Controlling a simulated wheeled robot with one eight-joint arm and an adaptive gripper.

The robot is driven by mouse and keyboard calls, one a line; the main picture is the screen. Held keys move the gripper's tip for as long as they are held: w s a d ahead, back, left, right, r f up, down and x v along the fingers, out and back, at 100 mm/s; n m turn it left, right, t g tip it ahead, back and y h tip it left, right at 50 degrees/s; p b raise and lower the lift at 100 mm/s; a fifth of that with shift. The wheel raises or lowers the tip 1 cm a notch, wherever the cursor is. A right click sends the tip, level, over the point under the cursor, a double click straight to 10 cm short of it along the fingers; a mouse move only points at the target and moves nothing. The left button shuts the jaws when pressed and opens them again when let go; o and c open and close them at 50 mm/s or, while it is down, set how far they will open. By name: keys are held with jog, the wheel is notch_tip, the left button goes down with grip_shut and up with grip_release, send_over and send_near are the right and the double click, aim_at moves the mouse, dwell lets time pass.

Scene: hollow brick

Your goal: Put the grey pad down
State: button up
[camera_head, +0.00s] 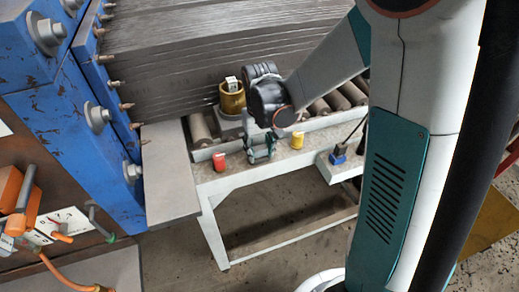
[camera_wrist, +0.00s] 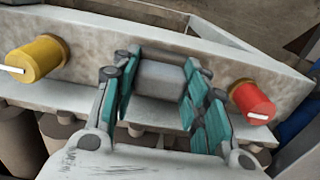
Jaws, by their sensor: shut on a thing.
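The grey pad (camera_wrist: 160,79) is a small block between the two teal-padded fingers of my gripper (camera_wrist: 160,85) in the wrist view. The gripper is shut on it. In the head view my gripper (camera_head: 261,152) points down over the front ledge of the pale bench (camera_head: 222,181), between a red cylinder and a yellow cylinder. The pad cannot be made out clearly there. Whether its underside touches the ledge cannot be told.
The red cylinder (camera_head: 219,161) and yellow cylinder (camera_head: 297,140) flank my gripper on the ledge. A brass cup (camera_head: 232,103) with a white piece in it stands behind. A blue object (camera_head: 338,153) is to the right. Rollers (camera_head: 337,101) lie behind the ledge; blue machinery (camera_head: 75,128) is left.

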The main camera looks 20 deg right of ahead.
aim_at(260, 148)
jog(key=shift+r, duration=0.1)
jog(key=o, duration=1)
notch_tip(260, 148, up, 11)
jog(key=p, duration=0.3)
jog(key=s+r+t, duration=0.3)
jog(key=s+r, duration=0.1)
jog(key=s, duration=0.3)
jog(key=s+r+t, duration=0.4)
jog(key=s, duration=0.4)
jog(key=shift+r, duration=0.15)
